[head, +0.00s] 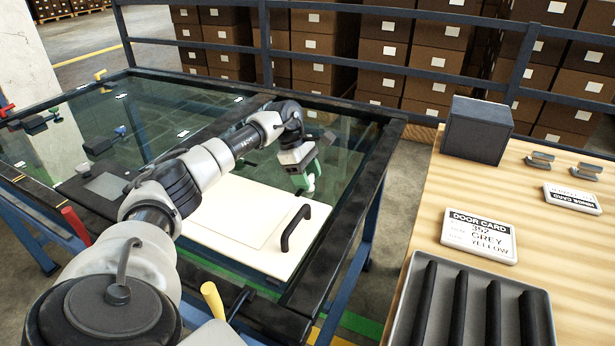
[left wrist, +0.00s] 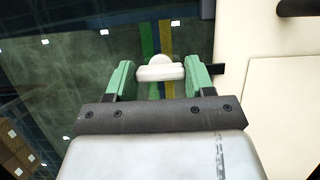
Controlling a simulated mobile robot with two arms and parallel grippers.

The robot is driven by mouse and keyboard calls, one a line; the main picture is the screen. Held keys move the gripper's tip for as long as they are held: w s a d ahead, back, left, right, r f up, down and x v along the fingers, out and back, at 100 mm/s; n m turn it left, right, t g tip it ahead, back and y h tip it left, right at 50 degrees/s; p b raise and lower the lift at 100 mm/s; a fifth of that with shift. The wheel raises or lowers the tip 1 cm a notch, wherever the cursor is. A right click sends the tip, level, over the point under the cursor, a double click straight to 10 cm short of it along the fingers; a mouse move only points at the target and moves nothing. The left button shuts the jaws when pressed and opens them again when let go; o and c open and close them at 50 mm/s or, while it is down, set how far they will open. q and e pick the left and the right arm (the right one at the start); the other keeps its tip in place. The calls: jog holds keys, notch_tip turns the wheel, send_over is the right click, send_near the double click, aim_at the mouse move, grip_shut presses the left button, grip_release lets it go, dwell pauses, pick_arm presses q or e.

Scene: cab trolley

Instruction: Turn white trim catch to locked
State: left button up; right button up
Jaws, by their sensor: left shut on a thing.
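The white trim catch (left wrist: 160,73) is a small white piece with a rounded top in the left wrist view, beside the edge of the cream panel (left wrist: 270,110). My left gripper (left wrist: 161,76) has its green fingers on both sides of it and is shut on it. In the head view, my left gripper (head: 304,180) reaches down at the right end of the cream panel (head: 225,215), with a bit of the white catch (head: 310,184) showing at its fingertips. My right gripper is not in view.
The cream panel has a dark handle (head: 296,228) and lies in a dark glazed frame (head: 385,140). A red lever (head: 76,226) and a yellow lever (head: 212,298) stand at the near side. A wooden table (head: 405,235) on the right holds a door card (head: 479,236) and a grey tray (head: 412,285).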

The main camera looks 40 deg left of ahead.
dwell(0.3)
pick_arm(q)
jog(key=o, duration=0.9)
jog(key=shift+o, duration=0.2)
jog(key=shift+r, duration=0.1)
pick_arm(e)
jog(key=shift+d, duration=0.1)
pick_arm(q)
jog(key=shift+a+r, duration=0.2)
jog(key=shift+r, duration=0.1)
jog(key=v, duration=1)
jog(key=shift+p, duration=0.3)
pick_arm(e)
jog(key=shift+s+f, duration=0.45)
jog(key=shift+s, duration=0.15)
